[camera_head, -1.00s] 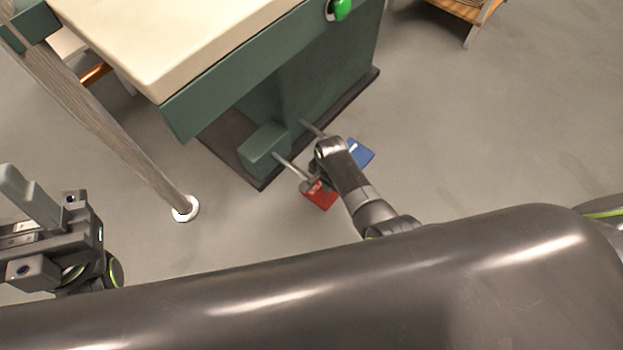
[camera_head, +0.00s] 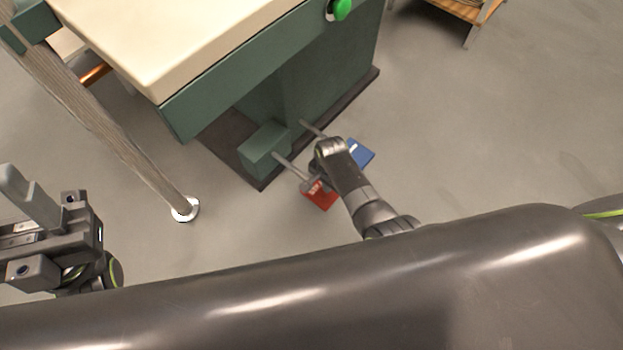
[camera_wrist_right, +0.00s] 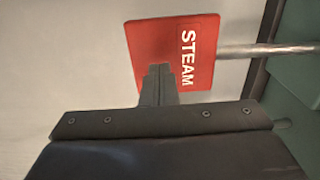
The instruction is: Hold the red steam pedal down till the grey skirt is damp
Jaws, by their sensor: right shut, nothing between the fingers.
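The red steam pedal (camera_head: 320,197) sits low beside the green base of the pressing table, at the end of a metal rod. In the right wrist view the pedal (camera_wrist_right: 200,45) reads STEAM. My right gripper (camera_wrist_right: 158,70) is shut and empty, its fingertips overlapping the pedal's face. Whether they touch or press it I cannot tell. In the head view my right arm hides part of the pedal and the fingertips. My left gripper (camera_head: 22,232) is at the left edge, fingers apart, empty and far from the pedal. The grey skirt is not in view.
A blue pedal (camera_head: 361,153) is close beside my right wrist. The table has a cream top (camera_head: 165,45) and a green button (camera_head: 341,9). A wooden pole (camera_head: 115,130) with a white foot stands at left. A wooden rack (camera_head: 463,9) is at top. Floor at right is clear.

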